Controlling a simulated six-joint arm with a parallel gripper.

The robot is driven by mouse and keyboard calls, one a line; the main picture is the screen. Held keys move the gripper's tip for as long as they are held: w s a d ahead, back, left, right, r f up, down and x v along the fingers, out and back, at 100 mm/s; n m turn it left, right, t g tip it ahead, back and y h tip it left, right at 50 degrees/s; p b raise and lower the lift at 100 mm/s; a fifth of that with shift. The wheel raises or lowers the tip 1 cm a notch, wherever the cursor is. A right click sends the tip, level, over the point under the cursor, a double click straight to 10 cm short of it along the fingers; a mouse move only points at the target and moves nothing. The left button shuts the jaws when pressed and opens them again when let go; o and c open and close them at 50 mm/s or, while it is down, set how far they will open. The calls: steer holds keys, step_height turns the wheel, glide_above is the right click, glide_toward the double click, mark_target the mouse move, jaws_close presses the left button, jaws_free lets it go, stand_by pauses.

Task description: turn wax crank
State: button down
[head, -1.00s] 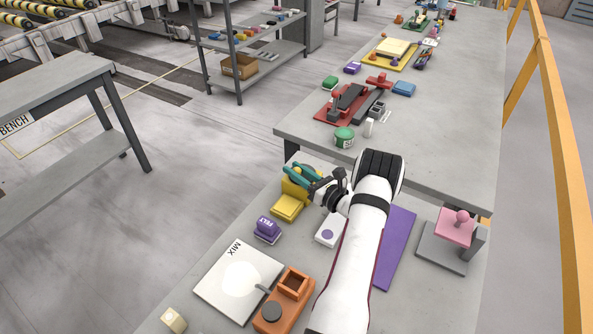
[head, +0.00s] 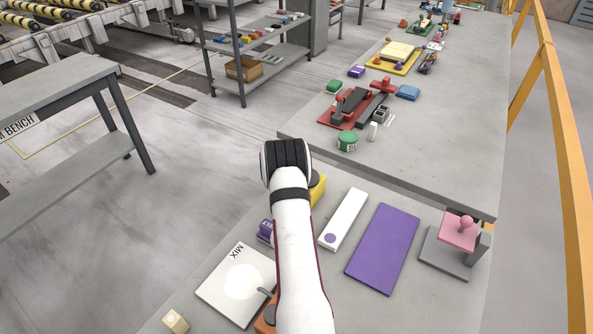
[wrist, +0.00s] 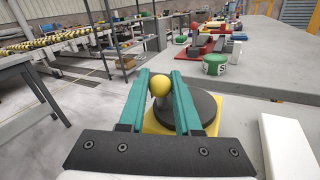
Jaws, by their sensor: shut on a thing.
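The crank has a round yellow knob (wrist: 160,86) beside a dark grey disc (wrist: 192,112) on a yellow base (wrist: 160,122), seen in the wrist view. Part of a yellow block (head: 318,190) shows behind my arm in the head view. My gripper (wrist: 160,76) has teal fingers, one on each side of the yellow knob, and is shut on it. In the head view my arm hides the gripper and most of the crank.
A white slab with a purple dot (head: 343,219) and a purple mat (head: 383,248) lie to the right. A pink-topped stand (head: 457,232) is further right. The MIX plate (head: 222,288) lies front left, and a green round tin (head: 347,141) stands on the far table.

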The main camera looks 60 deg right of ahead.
steer(key=m+g, duration=0.1)
steer(key=g, duration=0.1)
steer(key=m+g+h, duration=0.1)
steer(key=m+g, duration=0.1)
steer(key=g, duration=0.1)
steer(key=d+m+g+h, duration=0.1)
steer(key=m+g, duration=0.1)
steer(key=g, duration=0.1)
steer(key=shift+w+d, duration=0.1)
steer(key=shift+w, duration=0.25)
steer(key=shift+d+m+g+y, duration=0.2)
steer(key=shift+m+g, duration=0.6)
steer(key=shift+g, duration=0.35)
steer(key=shift+d+m+g+y, duration=0.1)
steer(key=shift+d+m+g, duration=0.05)
steer(key=shift+m+g, duration=0.85)
steer(key=shift+s+d+r+g, duration=0.1)
steer(key=shift+g, duration=0.35)
steer(key=c, duration=0.6)
jaws_free()
steer(key=shift+c, duration=0.2)
steer(key=v, duration=1.6)
steer(key=shift+d, duration=0.1)
